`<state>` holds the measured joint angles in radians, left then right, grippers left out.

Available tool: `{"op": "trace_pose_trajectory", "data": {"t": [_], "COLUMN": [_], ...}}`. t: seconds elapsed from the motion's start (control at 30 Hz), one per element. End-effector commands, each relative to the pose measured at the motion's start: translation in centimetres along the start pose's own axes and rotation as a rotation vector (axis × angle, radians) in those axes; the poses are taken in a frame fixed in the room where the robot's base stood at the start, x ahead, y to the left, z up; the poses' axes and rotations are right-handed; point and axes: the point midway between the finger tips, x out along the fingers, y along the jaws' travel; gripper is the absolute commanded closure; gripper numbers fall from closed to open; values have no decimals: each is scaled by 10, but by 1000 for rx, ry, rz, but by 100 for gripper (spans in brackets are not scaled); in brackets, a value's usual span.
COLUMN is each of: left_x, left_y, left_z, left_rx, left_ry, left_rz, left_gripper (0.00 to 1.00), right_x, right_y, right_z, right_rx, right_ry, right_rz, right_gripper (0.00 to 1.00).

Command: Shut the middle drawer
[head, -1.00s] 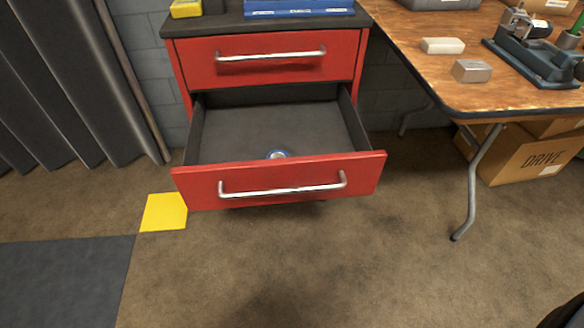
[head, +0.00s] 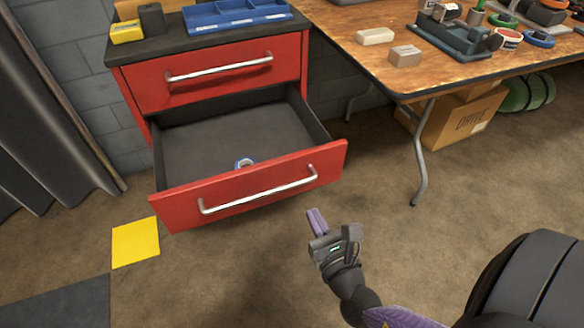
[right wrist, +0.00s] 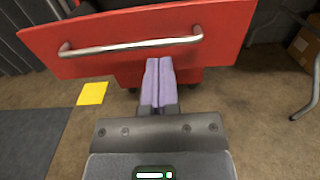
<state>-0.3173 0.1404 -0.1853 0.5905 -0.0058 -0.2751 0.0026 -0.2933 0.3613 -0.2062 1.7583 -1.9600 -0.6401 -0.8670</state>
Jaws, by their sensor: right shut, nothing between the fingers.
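The middle drawer (head: 250,190) of the red cabinet is pulled well out, with a silver bar handle (head: 260,192) on its red front. A small blue and white roll-like object (head: 244,163) lies inside, partly hidden by the drawer front. My right gripper (head: 316,218) is shut and empty, just in front of and below the right part of the drawer front. In the right wrist view its purple fingers (right wrist: 159,72) are together and overlap the drawer front (right wrist: 225,35) just below the handle; whether they touch it I cannot tell. My left gripper is not in view.
The drawer above (head: 215,72) is shut. A wooden table (head: 445,75) with tools and blocks stands to the right, its metal leg (head: 420,155) near the drawer. A cardboard box (head: 465,120) sits under it. The carpet in front of the drawer is open.

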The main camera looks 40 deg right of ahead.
Motion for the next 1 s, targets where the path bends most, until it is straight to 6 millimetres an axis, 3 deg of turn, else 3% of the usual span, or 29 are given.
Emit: {"op": "trace_pose_trajectory", "data": {"t": [0.4, 0.6, 0.77, 1.0], "left_x": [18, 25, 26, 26], "left_y": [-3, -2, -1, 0], "left_z": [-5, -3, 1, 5], "left_rx": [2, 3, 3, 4], "left_ry": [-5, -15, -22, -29], "left_rz": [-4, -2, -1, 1], "left_gripper": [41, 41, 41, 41], "right_x": [87, 120, 132, 133], "right_y": [-1, -1, -1, -1], "right_z": [-5, -5, -4, -3], "right_rx": [5, 7, 7, 6], "right_ry": [3, 6, 6, 6], "right_rz": [-5, -3, -3, -2], "right_gripper": [100, 100, 100, 100]}}
